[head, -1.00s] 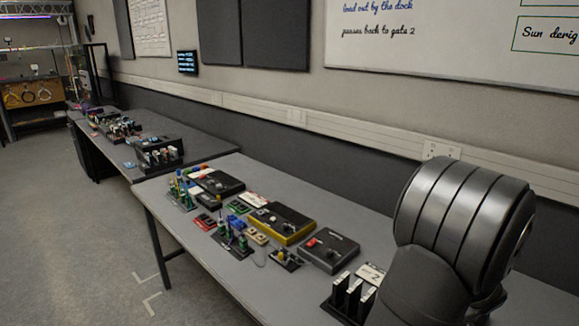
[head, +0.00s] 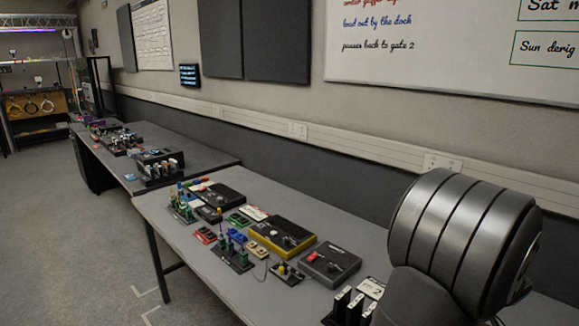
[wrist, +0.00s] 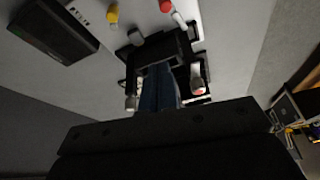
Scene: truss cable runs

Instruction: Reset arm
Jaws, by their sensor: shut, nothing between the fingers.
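My gripper (wrist: 160,88) shows in the wrist view, its fingers shut with nothing between them. They point toward a dark rack-like piece (wrist: 178,45) with pale-tipped posts on a grey surface, and partly cover it. I cannot tell whether they touch it. In the head view only my dark, banded arm link shows at the right; the gripper is not visible there.
The near table (head: 217,290) holds a yellow-edged box (head: 281,237), a dark grey box (head: 330,265), a rack with upright dark plates (head: 350,306) and several small coloured parts. A second table (head: 215,155) stands behind. Floor at left is clear.

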